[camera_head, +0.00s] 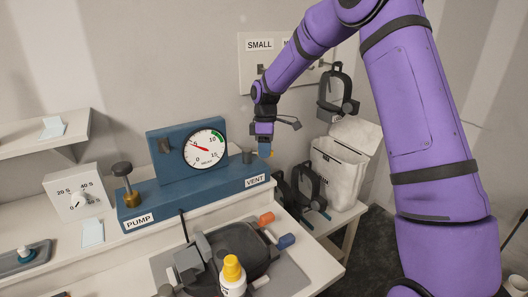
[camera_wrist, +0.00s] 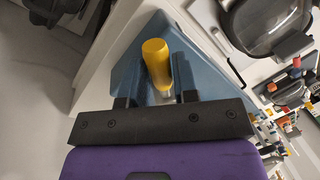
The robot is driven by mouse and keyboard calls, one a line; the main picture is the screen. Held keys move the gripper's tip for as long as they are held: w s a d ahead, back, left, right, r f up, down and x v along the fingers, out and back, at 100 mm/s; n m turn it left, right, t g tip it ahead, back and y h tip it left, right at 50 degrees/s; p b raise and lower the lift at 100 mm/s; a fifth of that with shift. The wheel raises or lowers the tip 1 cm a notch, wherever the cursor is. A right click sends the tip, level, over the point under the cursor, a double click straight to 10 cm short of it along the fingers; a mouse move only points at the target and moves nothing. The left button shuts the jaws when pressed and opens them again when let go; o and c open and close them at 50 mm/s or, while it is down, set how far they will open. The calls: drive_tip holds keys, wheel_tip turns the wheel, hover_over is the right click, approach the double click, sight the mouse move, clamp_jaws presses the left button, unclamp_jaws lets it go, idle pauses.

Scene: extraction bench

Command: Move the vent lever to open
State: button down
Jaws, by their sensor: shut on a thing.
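The vent lever has a yellow handle, seen in the wrist view (camera_wrist: 157,62), with a grey metal stem below it. My gripper (camera_head: 263,140) is at that end of the panel, reaching down from above. In the wrist view, my gripper (camera_wrist: 158,88) has one dark finger on each side of the lever and is shut on it. My gripper partly hides the lever in the head view.
A round gauge (camera_head: 205,149) stands on the panel, left of my gripper. A brass knob (camera_head: 125,182) is near the PUMP label (camera_head: 139,221). A white bag (camera_head: 338,165) and dark headgear (camera_head: 310,185) lie right of the panel. A yellow-capped bottle (camera_head: 232,275) stands in front.

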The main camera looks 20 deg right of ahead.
drive_tip(key=shift+w+d+n, duration=0.15)
drive_tip(key=shift+w+n, duration=0.2)
drive_tip(key=shift+n, duration=0.25)
drive_tip(key=c, duration=0.9)
unclamp_jaws()
drive_tip(key=shift+r, duration=0.1)
wheel_tip(320, 180, up, 10)
drive_tip(key=w, duration=0.2)
drive_tip(key=shift+d+r, duration=0.25)
drive_tip(key=shift+d, duration=0.1)
